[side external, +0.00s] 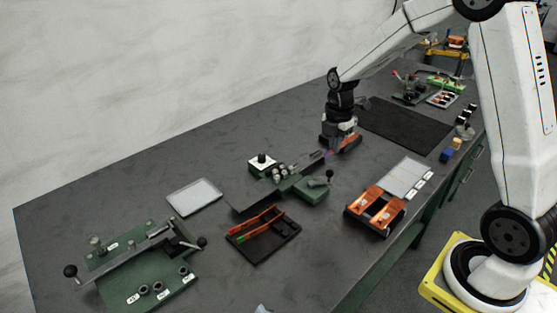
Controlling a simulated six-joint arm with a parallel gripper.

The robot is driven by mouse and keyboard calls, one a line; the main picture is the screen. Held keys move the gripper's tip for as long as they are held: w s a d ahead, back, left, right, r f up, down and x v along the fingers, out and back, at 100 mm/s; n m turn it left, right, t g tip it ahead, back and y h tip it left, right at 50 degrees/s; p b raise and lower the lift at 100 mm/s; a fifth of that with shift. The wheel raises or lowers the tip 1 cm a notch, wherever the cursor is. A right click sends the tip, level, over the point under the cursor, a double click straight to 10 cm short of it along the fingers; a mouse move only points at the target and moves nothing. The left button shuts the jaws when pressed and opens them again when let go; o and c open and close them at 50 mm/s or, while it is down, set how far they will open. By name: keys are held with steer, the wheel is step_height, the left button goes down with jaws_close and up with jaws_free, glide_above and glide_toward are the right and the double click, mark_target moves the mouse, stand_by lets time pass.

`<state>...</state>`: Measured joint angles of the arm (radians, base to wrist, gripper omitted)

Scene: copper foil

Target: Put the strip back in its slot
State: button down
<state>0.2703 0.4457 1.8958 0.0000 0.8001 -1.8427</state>
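Two copper-orange strips (368,202) lie side by side in a dark slotted holder (349,210) near the table's front right edge. My gripper (338,146) is low over the table behind the green bench tool (312,190), well behind and left of the holder. An orange patch (350,142) shows at its fingers; I cannot tell whether it is a strip or part of the gripper. The fingers are too small to tell open from shut. A small blue and red detail shows just below them.
A green plate with a long-handled lever (130,262) stands front left. A black tray (272,246) holds an orange-red tool. A pale sheet (194,197) lies left of centre, and a white labelled panel (405,177) lies behind the holder. A black mat (405,125) lies back right.

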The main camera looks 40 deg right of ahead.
steer(key=shift+a, duration=0.1)
steer(key=w+a+f, duration=0.1)
steer(key=a+f, duration=0.1)
steer(key=a, duration=0.5)
steer(key=w+a+f, duration=0.1)
steer(key=a+f, duration=0.1)
steer(key=a, duration=0.5)
glide_above(262, 248)
step_height(262, 248, down, 3)
steer(key=shift+f, duration=0.15)
steer(key=shift+f, duration=0.15)
steer(key=shift+f, duration=2.15)
steer(key=shift+f, duration=1.45)
stand_by(1.1)
steer(key=c, duration=1.2)
jaws_free()
steer(key=shift+o, duration=0.2)
